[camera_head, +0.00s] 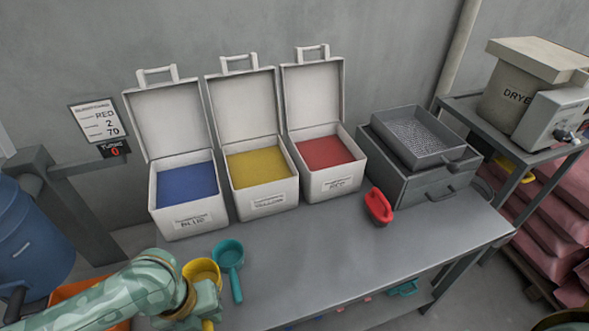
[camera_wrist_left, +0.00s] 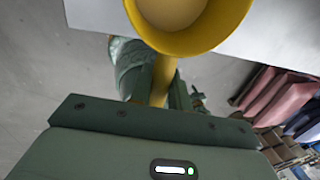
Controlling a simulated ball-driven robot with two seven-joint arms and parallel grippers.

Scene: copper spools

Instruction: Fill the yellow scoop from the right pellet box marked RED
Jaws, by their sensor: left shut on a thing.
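The yellow scoop (camera_head: 201,268) is at the table's front left edge, in front of the BLUE box. My left gripper (camera_head: 206,300) is shut on its handle. In the left wrist view the scoop's round bowl (camera_wrist_left: 190,42) is at the top, with the handle below it between my fingers (camera_wrist_left: 158,85). The bowl shows a plain tan-yellow inside and I see no red pellets in it. The right pellet box, marked RED (camera_head: 335,186), stands open at the back of the table, with red pellets (camera_head: 324,152) inside. My right gripper is not in view.
A BLUE box (camera_head: 187,224) and a box of yellow pellets (camera_head: 268,204) stand open left of the RED box. A teal scoop (camera_head: 229,254) lies beside the yellow one. A red scoop (camera_head: 378,206) and a grey sieve tray (camera_head: 418,135) are to the right. The table's front middle is clear.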

